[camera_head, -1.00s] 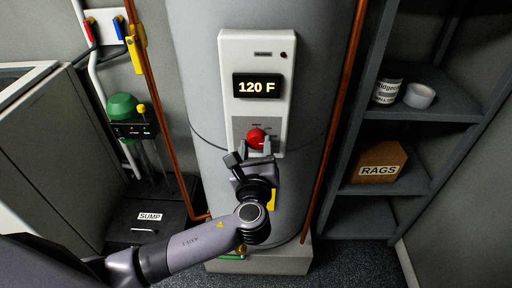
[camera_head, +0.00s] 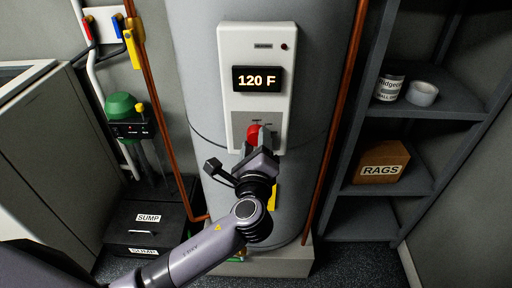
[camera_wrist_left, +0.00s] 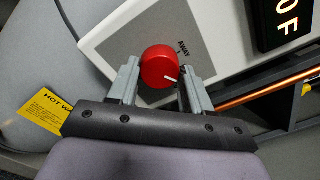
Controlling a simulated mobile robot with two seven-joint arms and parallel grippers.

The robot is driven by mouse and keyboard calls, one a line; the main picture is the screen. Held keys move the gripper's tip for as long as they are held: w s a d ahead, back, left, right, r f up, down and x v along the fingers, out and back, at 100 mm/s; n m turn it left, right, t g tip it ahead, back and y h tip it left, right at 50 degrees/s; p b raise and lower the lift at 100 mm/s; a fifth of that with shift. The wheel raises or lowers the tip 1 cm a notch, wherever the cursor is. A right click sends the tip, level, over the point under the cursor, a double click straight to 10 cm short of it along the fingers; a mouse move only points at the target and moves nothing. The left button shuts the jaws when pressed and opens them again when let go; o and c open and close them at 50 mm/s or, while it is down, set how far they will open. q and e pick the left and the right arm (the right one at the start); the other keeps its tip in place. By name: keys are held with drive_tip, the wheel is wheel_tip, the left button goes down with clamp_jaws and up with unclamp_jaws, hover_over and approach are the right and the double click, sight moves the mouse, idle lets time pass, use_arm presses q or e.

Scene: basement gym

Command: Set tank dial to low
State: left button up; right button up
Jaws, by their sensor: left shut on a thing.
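The tank dial is a red round knob (camera_head: 253,133) low on the white control panel (camera_head: 228,100) of the grey tank. My left gripper (camera_head: 257,140) is shut on it, from below in the head view. In the left wrist view the dial (camera_wrist_left: 158,66) sits between the two grey fingers of the gripper (camera_wrist_left: 160,80). The other dial labels are hidden or too small to read. The display (camera_head: 257,79) reads 120 F. My right gripper is not in view.
Copper pipes (camera_head: 338,130) run up both sides of the tank (camera_head: 195,60). Grey shelves (camera_head: 440,105) at the right hold a rags box (camera_head: 383,161) and a can. A black sump box (camera_head: 145,222) with a green pump stands at the left.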

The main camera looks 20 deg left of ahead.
use_arm(q)
drive_tip(key=shift+f+n+b, duration=0.1)
drive_tip(key=shift+n+b, duration=0.3)
drive_tip(key=shift+n, duration=0.7)
drive_tip(key=o, duration=1)
drive_tip(key=shift+o, duration=0.2)
drive_tip(key=v, duration=0.7)
drive_tip(key=shift+b, duration=0.45)
drive_tip(key=shift+s, duration=0.1)
